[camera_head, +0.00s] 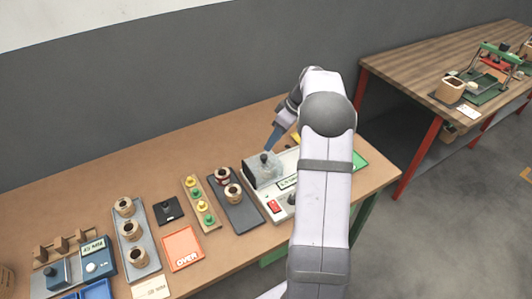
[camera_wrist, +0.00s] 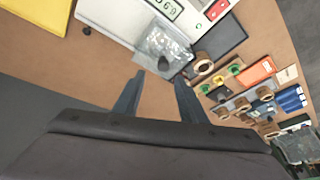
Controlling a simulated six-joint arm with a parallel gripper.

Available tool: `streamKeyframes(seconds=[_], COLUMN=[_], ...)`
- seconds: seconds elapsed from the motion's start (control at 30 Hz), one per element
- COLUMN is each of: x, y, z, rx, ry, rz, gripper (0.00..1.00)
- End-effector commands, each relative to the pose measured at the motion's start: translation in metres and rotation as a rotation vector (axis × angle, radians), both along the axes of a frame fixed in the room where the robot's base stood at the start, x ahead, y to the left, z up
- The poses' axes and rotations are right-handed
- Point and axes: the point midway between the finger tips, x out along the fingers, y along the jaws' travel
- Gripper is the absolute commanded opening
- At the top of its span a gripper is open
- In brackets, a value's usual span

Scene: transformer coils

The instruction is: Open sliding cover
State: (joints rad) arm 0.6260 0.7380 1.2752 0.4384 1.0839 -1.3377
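The tester (camera_head: 286,204) is a light box with a display and a red switch, on the wooden table. At its left back is a clear greyish cover (camera_head: 257,175) with a dark knob (camera_head: 264,157) on top. In the wrist view the cover (camera_wrist: 166,42) is just beyond my fingertips, with the dark knob (camera_wrist: 164,63) showing between their tips. My gripper (camera_wrist: 159,77) is open and empty; its two blue-grey fingers are apart. In the head view my gripper (camera_head: 270,148) is close above the knob, with my arm hiding the tester's right part. Contact cannot be told.
A green item (camera_head: 360,160) lies right of my arm. The back of the table is clear.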

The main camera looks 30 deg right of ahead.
Motion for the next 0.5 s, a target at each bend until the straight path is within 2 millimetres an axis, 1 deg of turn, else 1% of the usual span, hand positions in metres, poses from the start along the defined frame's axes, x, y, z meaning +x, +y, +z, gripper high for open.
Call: streamKeyframes(seconds=[0.03, 0.1, 0.2, 0.3, 0.5], x=[-0.0014, -0.0031, -0.0038, -0.0038, -0.0029], y=[0.002, 0.0035, 0.0042, 0.0041, 0.0049], z=[0.0001, 0.0001, 0.0001, 0.0, -0.0023], rx=[-0.012, -0.029, -0.049, -0.059, -0.062], ry=[-0.012, -0.027, -0.046, -0.056, -0.058], rz=[0.065, 0.143, 0.216, 0.25, 0.259], gripper=[0.38, 0.38, 0.38, 0.38, 0.38])
